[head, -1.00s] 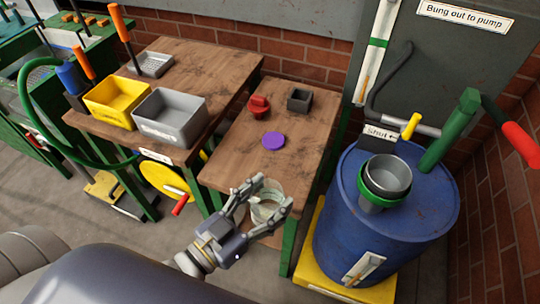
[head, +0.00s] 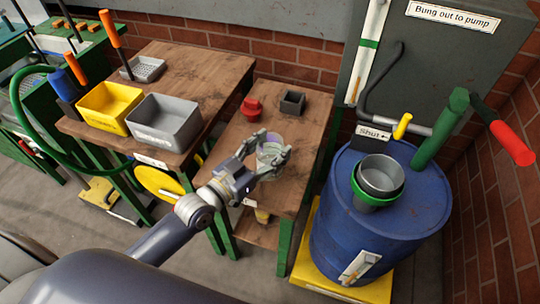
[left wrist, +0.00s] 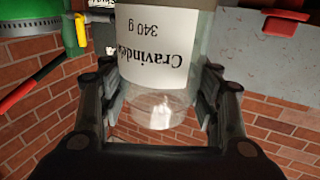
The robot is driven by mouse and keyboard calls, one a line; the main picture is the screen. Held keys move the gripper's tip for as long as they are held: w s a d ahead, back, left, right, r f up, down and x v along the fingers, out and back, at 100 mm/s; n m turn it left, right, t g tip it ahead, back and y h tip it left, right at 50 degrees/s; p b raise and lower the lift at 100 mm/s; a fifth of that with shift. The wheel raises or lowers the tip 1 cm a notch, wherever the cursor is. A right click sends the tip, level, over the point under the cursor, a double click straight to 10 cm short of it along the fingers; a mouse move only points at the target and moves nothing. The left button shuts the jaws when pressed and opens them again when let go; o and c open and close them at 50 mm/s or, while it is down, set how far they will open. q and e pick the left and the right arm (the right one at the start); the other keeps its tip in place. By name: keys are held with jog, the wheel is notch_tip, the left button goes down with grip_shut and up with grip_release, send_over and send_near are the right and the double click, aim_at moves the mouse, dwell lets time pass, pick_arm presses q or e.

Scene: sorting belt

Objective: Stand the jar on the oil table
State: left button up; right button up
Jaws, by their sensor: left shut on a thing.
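A clear jar (head: 271,158) is held between the fingers of my left gripper (head: 268,162) in the head view, over the near part of the narrow wooden table (head: 238,165). In the left wrist view the jar's white label (left wrist: 152,40) reads upside down with "340 g", and one clear glass end (left wrist: 158,108) shows between the fingers. I cannot tell whether the jar touches the tabletop. The purple disc on this table is mostly or wholly hidden behind the jar and fingers. My right gripper is not in view.
A red piece (head: 251,108) and a dark square box (head: 292,103) stand at the table's back. A wider table at left holds a yellow bin (head: 106,103) and grey bin (head: 162,125).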

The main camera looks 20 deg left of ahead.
aim_at(262, 164)
pick_arm(q)
jog(key=shift+f, duration=1.45)
jog(key=shift+f, duration=0.15)
jog(key=o, duration=1.7)
jog(key=shift+b+v, duration=0.55)
jog(key=shift+v, duration=5.5)
